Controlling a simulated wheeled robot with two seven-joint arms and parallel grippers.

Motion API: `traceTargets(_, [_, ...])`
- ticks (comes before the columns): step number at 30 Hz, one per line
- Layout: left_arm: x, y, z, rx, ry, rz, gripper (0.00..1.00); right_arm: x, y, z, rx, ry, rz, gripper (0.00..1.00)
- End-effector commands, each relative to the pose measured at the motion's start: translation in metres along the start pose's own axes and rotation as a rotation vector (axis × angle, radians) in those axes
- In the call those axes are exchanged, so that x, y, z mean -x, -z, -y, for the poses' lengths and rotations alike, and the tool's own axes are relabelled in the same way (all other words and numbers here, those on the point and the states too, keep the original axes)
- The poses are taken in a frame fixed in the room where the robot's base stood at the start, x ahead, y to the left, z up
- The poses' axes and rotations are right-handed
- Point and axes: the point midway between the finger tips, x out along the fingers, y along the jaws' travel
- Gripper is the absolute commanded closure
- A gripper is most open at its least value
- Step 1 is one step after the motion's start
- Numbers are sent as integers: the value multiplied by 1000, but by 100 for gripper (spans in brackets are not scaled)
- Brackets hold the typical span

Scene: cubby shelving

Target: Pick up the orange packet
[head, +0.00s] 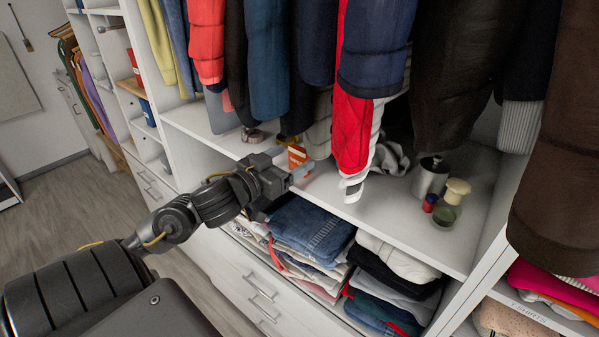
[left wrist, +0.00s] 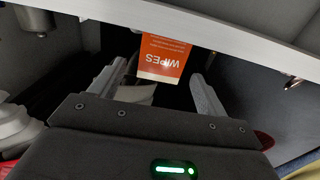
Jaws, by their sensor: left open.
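The orange packet (head: 297,156) stands on the white shelf under the hanging clothes, partly hidden in the head view by my left gripper (head: 292,170). In the left wrist view the packet (left wrist: 163,58) shows the word WIPES upside down and lies between the two fingers of the left gripper (left wrist: 167,82). The fingers are open, with a gap visible on each side of the packet. My right gripper is not in view.
Hanging jackets (head: 372,50) and a red and white sleeve (head: 352,135) come down close right of the gripper. A metal canister (head: 431,177) and small items stand further right on the shelf (head: 385,217). Folded jeans (head: 311,232) lie in the compartment below.

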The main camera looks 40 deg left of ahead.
Motion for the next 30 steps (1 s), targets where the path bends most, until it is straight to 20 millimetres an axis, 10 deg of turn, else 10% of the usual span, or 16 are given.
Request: traceTargets(30, [-54,-3,0,-1,4,0,34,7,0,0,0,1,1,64])
